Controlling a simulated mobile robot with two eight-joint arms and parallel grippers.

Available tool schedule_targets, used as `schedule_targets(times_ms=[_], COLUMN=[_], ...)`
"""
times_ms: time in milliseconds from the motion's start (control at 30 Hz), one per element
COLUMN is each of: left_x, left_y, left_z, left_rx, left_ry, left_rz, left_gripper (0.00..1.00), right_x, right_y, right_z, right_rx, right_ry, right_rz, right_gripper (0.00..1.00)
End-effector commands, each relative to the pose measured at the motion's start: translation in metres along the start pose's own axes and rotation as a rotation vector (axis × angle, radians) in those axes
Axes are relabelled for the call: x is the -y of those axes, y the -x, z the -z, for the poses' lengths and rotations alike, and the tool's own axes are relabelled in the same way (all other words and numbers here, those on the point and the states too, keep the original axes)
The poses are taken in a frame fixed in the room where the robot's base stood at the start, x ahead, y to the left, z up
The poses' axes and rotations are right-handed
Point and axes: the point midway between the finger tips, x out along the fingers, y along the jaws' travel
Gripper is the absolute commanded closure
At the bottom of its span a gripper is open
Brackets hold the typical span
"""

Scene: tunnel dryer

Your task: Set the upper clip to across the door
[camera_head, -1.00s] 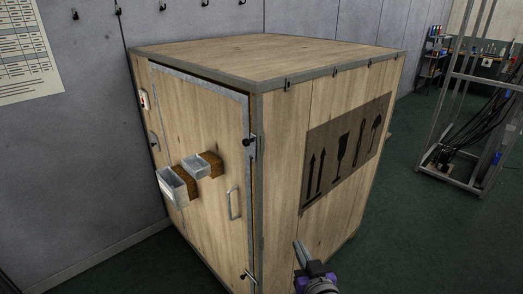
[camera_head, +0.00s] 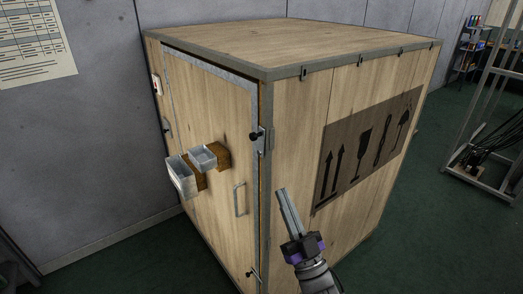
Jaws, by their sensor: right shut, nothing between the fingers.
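The wooden dryer cabinet stands ahead of me, its door (camera_head: 215,115) on the left face. The upper clip (camera_head: 257,136) is at the door's right edge, near the corner post. It has a black knob and a grey metal part; the way its bar lies is too small to tell. The lower clip (camera_head: 252,272) is near the bottom of the same edge. My right gripper (camera_head: 281,191) points up in front of the cabinet's right face, below and right of the upper clip, apart from it. Its fingers are shut and empty. My left gripper is out of view.
A door handle (camera_head: 240,199) and two grey trays on brown blocks, one of them a small tray (camera_head: 203,157), stick out from the door. A grey wall is close behind. Green floor (camera_head: 425,215) is free at the right, before a metal frame (camera_head: 490,120).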

Motion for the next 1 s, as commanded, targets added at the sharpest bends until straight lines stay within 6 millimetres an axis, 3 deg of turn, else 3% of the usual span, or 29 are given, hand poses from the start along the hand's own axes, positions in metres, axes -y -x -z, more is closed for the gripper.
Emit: schedule_targets(times_ms=[267,667,800,1000], left_x=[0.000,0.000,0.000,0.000], left_y=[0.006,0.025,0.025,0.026], left_z=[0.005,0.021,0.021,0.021], left_rx=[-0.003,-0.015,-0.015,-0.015], left_ry=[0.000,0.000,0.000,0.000], left_rz=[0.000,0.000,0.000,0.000], left_gripper=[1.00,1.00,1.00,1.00], right_x=[0.000,0.000,-0.001,-0.001], right_y=[-0.022,-0.106,-0.119,-0.128], right_z=[0.001,0.001,-0.018,-0.028], right_rx=[0.001,0.000,0.002,0.002], right_ry=[-0.001,0.000,0.000,0.000], right_rz=[0.000,0.000,-0.001,-0.002], right_gripper=[1.00,1.00,1.00,1.00])
